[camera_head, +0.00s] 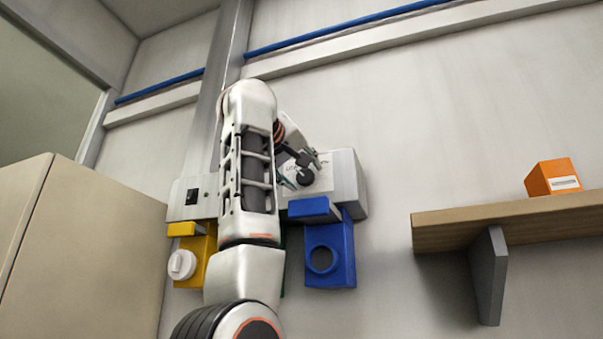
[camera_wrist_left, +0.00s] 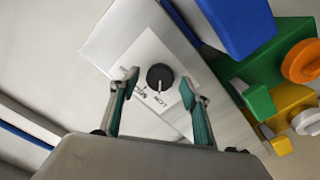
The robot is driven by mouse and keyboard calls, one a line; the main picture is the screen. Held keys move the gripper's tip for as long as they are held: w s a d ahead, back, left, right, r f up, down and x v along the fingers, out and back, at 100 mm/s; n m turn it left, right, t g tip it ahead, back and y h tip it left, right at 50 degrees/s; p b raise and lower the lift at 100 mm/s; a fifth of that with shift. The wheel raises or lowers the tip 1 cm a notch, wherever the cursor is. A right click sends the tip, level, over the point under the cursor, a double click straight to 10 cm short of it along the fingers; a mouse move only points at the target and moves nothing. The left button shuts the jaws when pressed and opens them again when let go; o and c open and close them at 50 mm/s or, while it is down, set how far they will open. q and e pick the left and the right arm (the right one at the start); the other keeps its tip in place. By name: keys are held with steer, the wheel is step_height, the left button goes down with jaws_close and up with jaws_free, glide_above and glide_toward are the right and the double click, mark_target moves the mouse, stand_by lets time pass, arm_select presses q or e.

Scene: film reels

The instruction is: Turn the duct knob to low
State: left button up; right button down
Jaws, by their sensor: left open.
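The duct knob is a small black round knob (camera_wrist_left: 160,77) with a pale pointer line, on a white label plate of a grey wall box (camera_head: 348,185). In the head view the knob (camera_head: 305,177) sits just beside my left gripper's fingers. Printed words, including LOW and MED, stand around the knob in the wrist view; the pointer's exact setting is hard to read. My left gripper (camera_wrist_left: 159,86) is open, with one finger on each side of the knob. I cannot tell whether they touch it. In the head view the left gripper (camera_head: 303,171) is partly hidden by its arm.
Below the box hang a blue holder (camera_head: 343,243), a yellow holder (camera_head: 205,245) with a white round part, and a green holder (camera_wrist_left: 256,66) with an orange round part. A wooden shelf (camera_head: 500,225) bears an orange box (camera_head: 551,177). A beige cabinet (camera_head: 85,250) stands left.

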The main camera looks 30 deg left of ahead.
arm_select(q)
steer(key=v, duration=1.2)
stand_by(0.5)
